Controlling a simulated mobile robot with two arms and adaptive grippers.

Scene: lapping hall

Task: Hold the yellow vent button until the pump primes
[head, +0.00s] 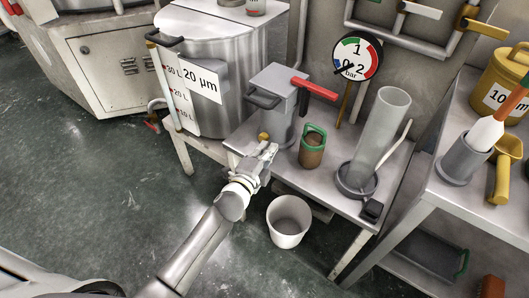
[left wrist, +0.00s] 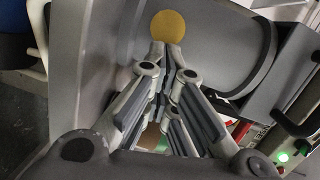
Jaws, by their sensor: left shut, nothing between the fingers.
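The yellow vent button (head: 263,136) sits low on the front of the grey pump (head: 273,98), which has a red lever (head: 314,88) on top. My left gripper (head: 266,152) is shut and empty, with its fingertips right at the button. In the left wrist view the round yellow button (left wrist: 168,25) shows just beyond the closed fingertips (left wrist: 160,52). I cannot tell whether they touch it or whether it is pressed in. A gauge (head: 351,58) marked bar stands behind the pump; its reading is too small to be sure of. My right gripper is not in view.
A green-handled brown jar (head: 312,150) and a clear cylinder (head: 382,130) stand on the metal table right of the pump. A white bucket (head: 289,222) is on the floor below. A large drum (head: 212,60) stands left. A green light (left wrist: 283,157) shows in the wrist view.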

